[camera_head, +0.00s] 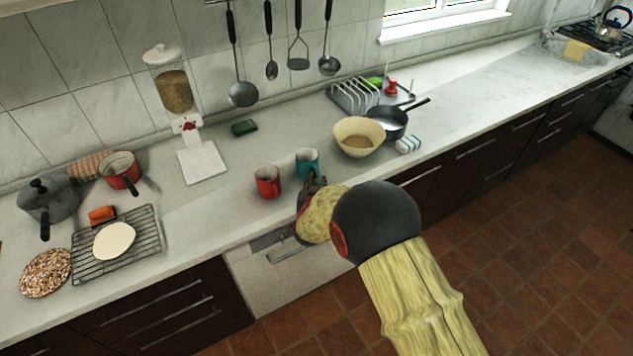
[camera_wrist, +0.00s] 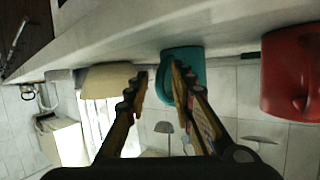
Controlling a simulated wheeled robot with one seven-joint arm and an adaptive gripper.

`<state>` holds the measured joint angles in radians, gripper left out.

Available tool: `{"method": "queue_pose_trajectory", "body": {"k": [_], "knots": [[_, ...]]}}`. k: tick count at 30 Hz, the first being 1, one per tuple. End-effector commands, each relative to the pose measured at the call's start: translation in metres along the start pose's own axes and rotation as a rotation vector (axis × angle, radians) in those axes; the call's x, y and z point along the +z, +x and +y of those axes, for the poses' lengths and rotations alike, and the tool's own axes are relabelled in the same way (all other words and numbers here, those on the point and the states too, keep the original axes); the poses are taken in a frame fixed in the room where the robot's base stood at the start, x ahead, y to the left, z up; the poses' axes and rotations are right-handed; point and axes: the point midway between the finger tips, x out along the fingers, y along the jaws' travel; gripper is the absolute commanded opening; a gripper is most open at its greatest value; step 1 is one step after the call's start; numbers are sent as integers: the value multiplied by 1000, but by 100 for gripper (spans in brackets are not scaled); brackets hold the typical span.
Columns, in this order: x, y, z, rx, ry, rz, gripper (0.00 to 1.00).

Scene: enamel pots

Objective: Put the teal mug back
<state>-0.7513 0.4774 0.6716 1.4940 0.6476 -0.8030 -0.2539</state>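The teal mug (camera_head: 307,158) stands on the counter, just right of the red mug (camera_head: 267,182), in the head view. My gripper (camera_head: 314,182) is at the near side of the teal mug. In the wrist view, which looks upside down, my gripper (camera_wrist: 160,70) is open with its fingers apart and nothing clearly held between them. The teal mug (camera_wrist: 190,58) shows behind the right finger, which covers part of it. I cannot tell whether that finger touches it. The red mug (camera_wrist: 292,75) is at the right edge there.
A cream bowl (camera_head: 359,140) and dark pan (camera_head: 390,122) stand right of the mugs. A grain dispenser (camera_head: 172,90) is behind left. A wire rack (camera_head: 143,236), red pot (camera_head: 120,172) and grey pot (camera_head: 48,197) are at left. Counter beyond the pan is mostly clear.

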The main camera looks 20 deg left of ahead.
Motion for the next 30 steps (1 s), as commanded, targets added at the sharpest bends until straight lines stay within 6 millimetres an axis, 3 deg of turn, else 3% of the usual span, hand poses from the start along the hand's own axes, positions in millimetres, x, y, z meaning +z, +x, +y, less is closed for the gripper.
{"method": "queue_pose_trajectory", "body": {"k": [10, 24, 30], "knots": [[-4, -7, -1, -1, -1, -1, 24], [-4, -97, -1, -2, -1, -1, 24], [-4, -117, -1, -1, 0, 1, 24]]}}
